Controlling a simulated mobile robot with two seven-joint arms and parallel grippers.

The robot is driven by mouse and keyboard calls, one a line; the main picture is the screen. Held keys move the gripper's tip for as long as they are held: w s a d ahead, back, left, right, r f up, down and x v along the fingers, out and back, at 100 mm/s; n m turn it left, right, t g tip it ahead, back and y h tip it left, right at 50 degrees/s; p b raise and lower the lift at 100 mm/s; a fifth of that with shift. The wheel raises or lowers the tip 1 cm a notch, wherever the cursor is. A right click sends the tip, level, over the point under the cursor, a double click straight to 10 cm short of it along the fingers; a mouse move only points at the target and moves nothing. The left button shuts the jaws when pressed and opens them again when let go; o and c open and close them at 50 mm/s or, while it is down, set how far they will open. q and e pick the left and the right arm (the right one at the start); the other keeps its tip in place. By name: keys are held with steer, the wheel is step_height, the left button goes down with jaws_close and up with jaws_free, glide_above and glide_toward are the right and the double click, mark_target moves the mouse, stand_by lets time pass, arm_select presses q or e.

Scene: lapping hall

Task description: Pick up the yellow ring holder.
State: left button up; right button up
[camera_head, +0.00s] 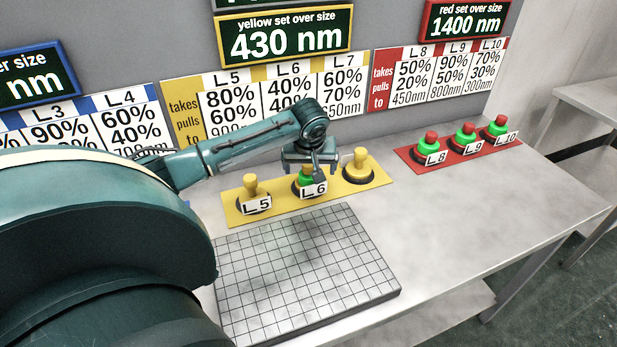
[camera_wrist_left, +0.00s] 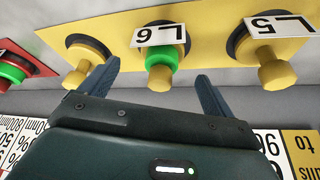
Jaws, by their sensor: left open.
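Three yellow knob-shaped holders stand in a row on a yellow board (camera_head: 232,211). The left one, labelled L5 (camera_head: 251,186), is bare yellow. The middle one, labelled L6 (camera_wrist_left: 160,78), carries a green ring (camera_wrist_left: 165,58). The right one (camera_head: 360,159) is bare and shows no label. The pictures do not settle which is the yellow ring holder. My left gripper (camera_head: 312,174) is over the middle holder. In the left wrist view its open fingers (camera_wrist_left: 155,85) stand either side of that holder, with nothing gripped. My right gripper is not in view.
A red board (camera_head: 405,157) at right holds several red-topped holders with green rings, labelled L8, L9 and L10. Signs cover the wall (camera_head: 390,25) behind. The grey table (camera_head: 470,200) is clear at right.

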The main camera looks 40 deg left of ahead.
mark_target(308, 173)
arm_select(q)
steer(key=shift+a+x, duration=0.2)
steer(key=shift+x, duration=1.55)
steer(key=shift+a+x, duration=0.15)
steer(key=shift+x, duration=1.6)
steer(key=shift+w+r, duration=0.1)
steer(key=shift+r, duration=0.1)
steer(key=shift+c, duration=0.4)
steer(key=c, duration=1.2)
steer(key=shift+o, duration=0.2)
